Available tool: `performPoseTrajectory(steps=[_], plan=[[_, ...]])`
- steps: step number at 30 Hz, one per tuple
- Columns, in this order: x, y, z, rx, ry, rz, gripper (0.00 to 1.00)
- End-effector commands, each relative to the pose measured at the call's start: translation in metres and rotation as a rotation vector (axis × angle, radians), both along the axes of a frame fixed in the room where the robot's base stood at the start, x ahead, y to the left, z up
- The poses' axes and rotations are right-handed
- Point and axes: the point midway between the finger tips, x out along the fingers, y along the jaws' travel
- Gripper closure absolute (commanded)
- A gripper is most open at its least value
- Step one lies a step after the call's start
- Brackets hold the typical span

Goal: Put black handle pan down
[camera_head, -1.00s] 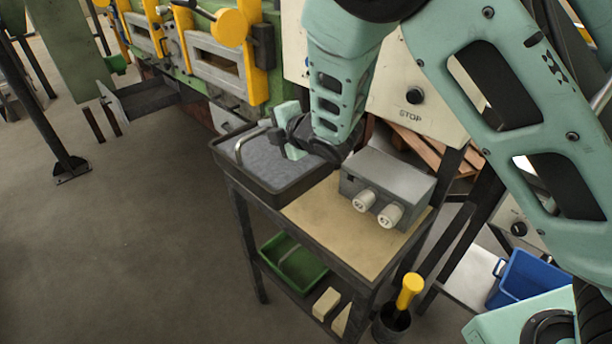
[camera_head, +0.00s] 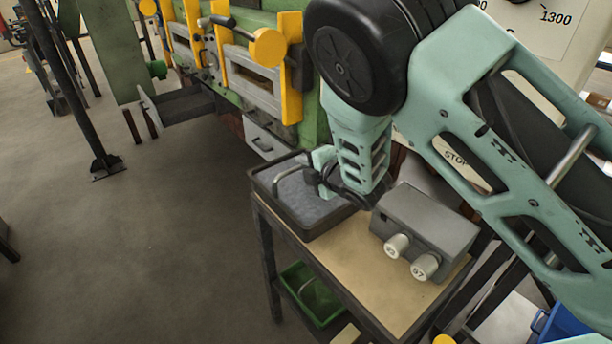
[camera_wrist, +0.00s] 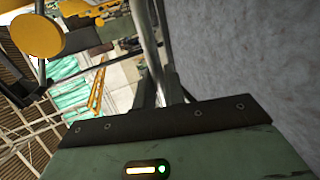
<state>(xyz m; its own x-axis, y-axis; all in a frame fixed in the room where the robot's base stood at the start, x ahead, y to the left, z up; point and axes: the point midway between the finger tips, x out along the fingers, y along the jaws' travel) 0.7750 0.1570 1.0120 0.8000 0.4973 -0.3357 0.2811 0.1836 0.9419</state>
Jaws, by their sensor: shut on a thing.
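The pan (camera_head: 279,213) is a dark, shallow rectangular tray with a grey inside, at the left end of a small work table (camera_head: 395,300). It looks level, at tabletop height; I cannot tell whether its underside touches the table. My gripper (camera_head: 318,178) is over the pan, shut on its bar handle. In the wrist view a metal bar handle (camera_wrist: 146,35) runs up from between the dark fingers (camera_wrist: 158,92), beside the grey inside of the pan (camera_wrist: 250,50). The far side of the pan is partly hidden by my gripper.
A grey box with two white numbered knobs (camera_head: 425,225) stands on the table, right of the pan. A green bin (camera_head: 312,292) is on the lower shelf. The green furnace front with yellow bars (camera_head: 290,65) is behind. Floor at left is open.

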Motion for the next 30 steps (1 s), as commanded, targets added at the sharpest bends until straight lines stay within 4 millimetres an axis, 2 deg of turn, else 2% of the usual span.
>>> performPoseTrajectory(steps=[8,21,22,24,30], plan=[[0.000,0.000,-0.030,-0.001,0.000,0.000,1.00],[0.000,0.000,-0.037,0.001,-0.002,0.000,1.00],[-0.001,0.000,-0.038,-0.002,0.003,0.000,0.80],[-0.001,0.000,-0.037,-0.002,0.003,0.000,0.67],[-0.001,0.000,-0.037,-0.002,0.003,0.000,0.67]])
